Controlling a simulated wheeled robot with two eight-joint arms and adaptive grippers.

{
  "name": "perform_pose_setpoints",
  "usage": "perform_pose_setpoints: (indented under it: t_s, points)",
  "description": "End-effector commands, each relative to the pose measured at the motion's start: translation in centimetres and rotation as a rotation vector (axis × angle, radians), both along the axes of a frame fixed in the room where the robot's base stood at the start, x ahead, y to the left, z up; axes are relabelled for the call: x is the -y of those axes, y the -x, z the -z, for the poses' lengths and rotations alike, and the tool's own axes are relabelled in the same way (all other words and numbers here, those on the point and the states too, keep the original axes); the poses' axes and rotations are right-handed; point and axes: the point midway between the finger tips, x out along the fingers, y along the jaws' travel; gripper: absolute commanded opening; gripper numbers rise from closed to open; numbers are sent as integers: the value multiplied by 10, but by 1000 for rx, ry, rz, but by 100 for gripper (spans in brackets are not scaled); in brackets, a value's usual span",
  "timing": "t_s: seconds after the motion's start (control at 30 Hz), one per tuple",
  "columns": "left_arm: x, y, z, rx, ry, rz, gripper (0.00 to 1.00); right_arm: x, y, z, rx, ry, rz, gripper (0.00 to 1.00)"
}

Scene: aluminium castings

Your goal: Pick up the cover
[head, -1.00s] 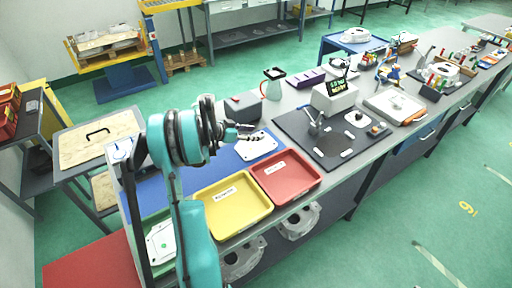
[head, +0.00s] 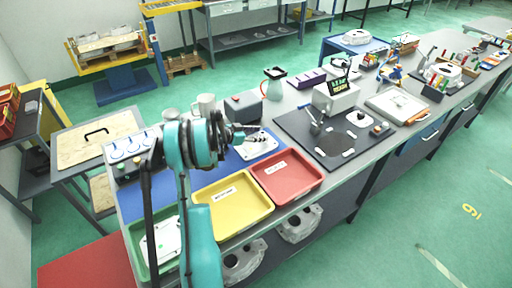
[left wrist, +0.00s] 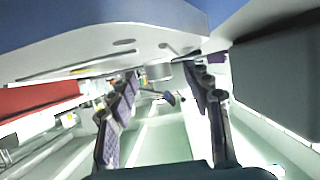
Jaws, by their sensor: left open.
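The cover is most likely the flat white plate with small holes (head: 262,145), lying on the blue mat behind the red tray. My left gripper (head: 249,133) is at its left side, close to it, and hides part of it. In the left wrist view, a pale plate with holes (left wrist: 105,62) spans the top, near the tips of my left gripper (left wrist: 160,82). The two fingers with purple pads stand apart, with nothing held between them. I cannot tell whether they touch the plate. My right gripper is not in view.
A yellow tray (head: 222,231) and a red tray (head: 310,190) stand in front. A green tray (head: 139,258) holds another white plate. A dark grey box (head: 243,108) and a mug (head: 205,100) stand behind the gripper. A black board (head: 300,138) lies to the right.

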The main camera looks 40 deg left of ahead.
Motion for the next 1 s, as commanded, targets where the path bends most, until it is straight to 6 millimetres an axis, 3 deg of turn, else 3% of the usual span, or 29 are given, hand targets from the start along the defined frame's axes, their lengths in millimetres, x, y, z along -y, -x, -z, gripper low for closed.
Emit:
perform_pose_setpoints:
  t_s: [0.07, 0.2, 0.27, 0.67, 0.87, 0.97, 1.0]
  points:
    - [0, 0, -1, 0, 0, 0, 50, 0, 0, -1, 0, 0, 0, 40]
    - [0, 0, -1, 0, 0, 0, 13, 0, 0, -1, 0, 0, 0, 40]
    - [0, 0, -1, 0, 0, 0, 0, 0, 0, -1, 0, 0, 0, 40]
    - [0, 0, -5, 0, 1, 0, 0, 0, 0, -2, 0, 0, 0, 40]
    - [0, 0, -27, 1, 1, 0, 0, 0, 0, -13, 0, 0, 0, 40]
    - [0, 0, -47, 0, 1, 0, 0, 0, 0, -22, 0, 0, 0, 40]
    - [10, -3, -51, 0, 1, 4, 0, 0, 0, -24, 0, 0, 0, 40]
